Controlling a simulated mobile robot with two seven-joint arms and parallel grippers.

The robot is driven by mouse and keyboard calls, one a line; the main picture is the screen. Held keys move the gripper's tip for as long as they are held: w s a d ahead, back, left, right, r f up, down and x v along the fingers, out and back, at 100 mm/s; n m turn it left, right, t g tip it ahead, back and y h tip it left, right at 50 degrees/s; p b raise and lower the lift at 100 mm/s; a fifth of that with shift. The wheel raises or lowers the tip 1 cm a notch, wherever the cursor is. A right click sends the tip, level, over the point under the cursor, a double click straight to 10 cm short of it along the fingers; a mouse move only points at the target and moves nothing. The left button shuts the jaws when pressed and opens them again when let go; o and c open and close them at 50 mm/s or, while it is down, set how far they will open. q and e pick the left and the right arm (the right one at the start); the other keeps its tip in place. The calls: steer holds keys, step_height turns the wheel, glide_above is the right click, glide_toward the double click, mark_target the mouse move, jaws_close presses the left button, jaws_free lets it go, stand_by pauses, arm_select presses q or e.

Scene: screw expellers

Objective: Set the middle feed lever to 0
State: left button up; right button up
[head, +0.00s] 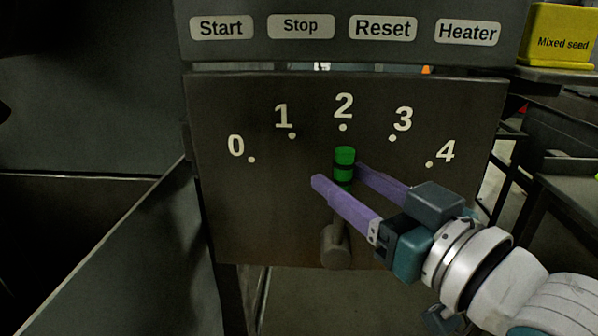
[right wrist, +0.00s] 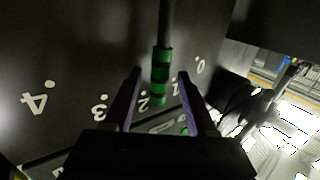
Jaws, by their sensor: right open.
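The feed lever has a green banded grip (head: 344,157) and a dark shaft rising from a round pivot (head: 336,246) low on the dial panel (head: 260,215). The lever stands nearly upright, its tip just below the 2 mark (head: 343,127). The 0 mark (head: 251,159) is at the left of the arc. My right gripper (head: 338,174) is open, with its purple fingers on either side of the lever near the green grip. In the right wrist view the green grip (right wrist: 160,75) lies between the open fingers, with no clear contact. My left gripper is out of view.
Start, Stop, Reset and Heater labels (head: 383,29) sit above the panel. A grey sloping metal wall (head: 110,250) is at the left. A yellow Mixed seed bin (head: 560,35) stands at the upper right. The space before the panel's left half looks clear.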

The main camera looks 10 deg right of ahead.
steer(key=shift+c, duration=0.4)
jaws_close()
stand_by(1.0)
